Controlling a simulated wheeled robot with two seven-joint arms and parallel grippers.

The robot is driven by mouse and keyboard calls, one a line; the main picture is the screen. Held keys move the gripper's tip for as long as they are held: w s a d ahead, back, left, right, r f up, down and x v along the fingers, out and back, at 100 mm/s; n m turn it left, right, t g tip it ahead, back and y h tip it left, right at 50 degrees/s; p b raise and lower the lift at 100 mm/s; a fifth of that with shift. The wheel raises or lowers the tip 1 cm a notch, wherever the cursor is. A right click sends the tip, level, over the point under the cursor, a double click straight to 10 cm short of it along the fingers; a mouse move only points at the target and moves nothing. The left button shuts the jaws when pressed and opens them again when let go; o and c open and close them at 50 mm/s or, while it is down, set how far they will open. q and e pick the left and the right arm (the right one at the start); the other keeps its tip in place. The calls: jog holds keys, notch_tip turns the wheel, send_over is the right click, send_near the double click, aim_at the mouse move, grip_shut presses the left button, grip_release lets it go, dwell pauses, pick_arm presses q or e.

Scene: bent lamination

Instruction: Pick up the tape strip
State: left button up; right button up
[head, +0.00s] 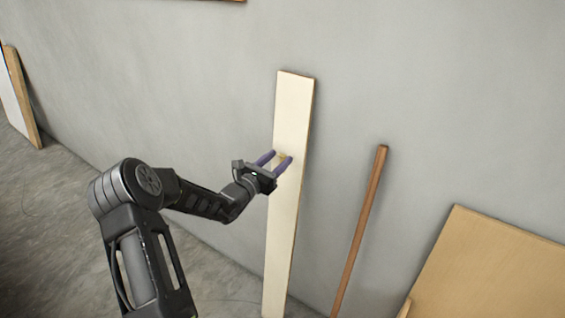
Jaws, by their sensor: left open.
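A pale, narrow board (292,110) leans upright against the grey wall. A small tan patch, which looks like the tape strip (281,159), shows on the board's face at about mid-height. My left gripper (281,156) is open in front of the board, with its two purple fingers pointing at it, one on each side of the patch. I cannot tell whether the fingertips touch the board or the strip. The fingers partly hide the patch's edges. My right gripper is not in view.
A thin brown wooden strip (361,230) leans on the wall to the right of the board. A wide tan panel (497,270) leans at the lower right. More boards (20,95) stand at the far left. The concrete floor (50,220) at left is clear.

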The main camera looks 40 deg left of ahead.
pick_arm(q)
jog(key=shift+c, duration=0.2)
grip_shut()
jog(key=shift+r, duration=0.15)
dwell(0.3)
jog(key=shift+r, duration=0.5)
notch_tip(320, 180, up, 17)
jog(key=b, duration=0.1)
jog(key=shift+b, duration=0.3)
jog(key=shift+s+f, duration=0.1)
jog(key=shift+s, duration=0.1)
jog(key=shift+s+r, duration=0.15)
jog(key=shift+s, duration=1)
jog(key=shift+s+r, duration=0.15)
jog(key=shift+s, duration=1)
